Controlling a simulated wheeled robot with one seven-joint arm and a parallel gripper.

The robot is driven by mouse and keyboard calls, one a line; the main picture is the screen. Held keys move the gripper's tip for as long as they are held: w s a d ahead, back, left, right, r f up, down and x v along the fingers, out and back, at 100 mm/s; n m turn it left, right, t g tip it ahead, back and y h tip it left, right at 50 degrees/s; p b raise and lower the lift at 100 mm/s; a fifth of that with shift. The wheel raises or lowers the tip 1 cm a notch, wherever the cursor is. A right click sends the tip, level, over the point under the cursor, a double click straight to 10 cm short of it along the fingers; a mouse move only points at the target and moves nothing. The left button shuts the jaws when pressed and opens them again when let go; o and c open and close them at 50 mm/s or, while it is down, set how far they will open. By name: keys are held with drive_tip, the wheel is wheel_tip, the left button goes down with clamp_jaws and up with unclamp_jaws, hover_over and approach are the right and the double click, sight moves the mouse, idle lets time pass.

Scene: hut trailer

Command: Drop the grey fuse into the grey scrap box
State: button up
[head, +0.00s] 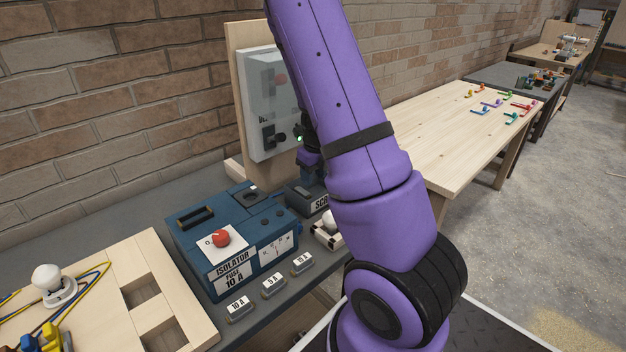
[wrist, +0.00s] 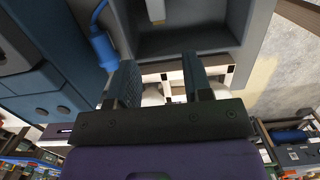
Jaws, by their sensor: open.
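The grey scrap box (head: 318,204) stands right of the blue isolator box in the head view, its label partly hidden by my arm. In the wrist view the scrap box (wrist: 250,38) shows open, with a dark grey inside. A small pale piece (wrist: 155,10) shows at the top edge of that view, over or in the box; I cannot tell whether it is the grey fuse. My gripper (head: 312,178) is low at the box in the head view, mostly hidden by my arm. In the wrist view my gripper (wrist: 160,82) is open, with nothing between its fingers.
The blue isolator box (head: 235,240) has a red knob, with several labelled small fuses (head: 273,284) before it. A wooden board (head: 165,300) with a bulb lies at left. A grey panel box (head: 268,100) stands behind. A wooden table (head: 450,130) stands at right, beside open floor.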

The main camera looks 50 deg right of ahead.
drive_tip(key=shift+s+r, duration=0.15)
drive_tip(key=shift+r, duration=1.2)
drive_tip(key=shift+s+r, duration=0.15)
drive_tip(key=shift+r, duration=1.15)
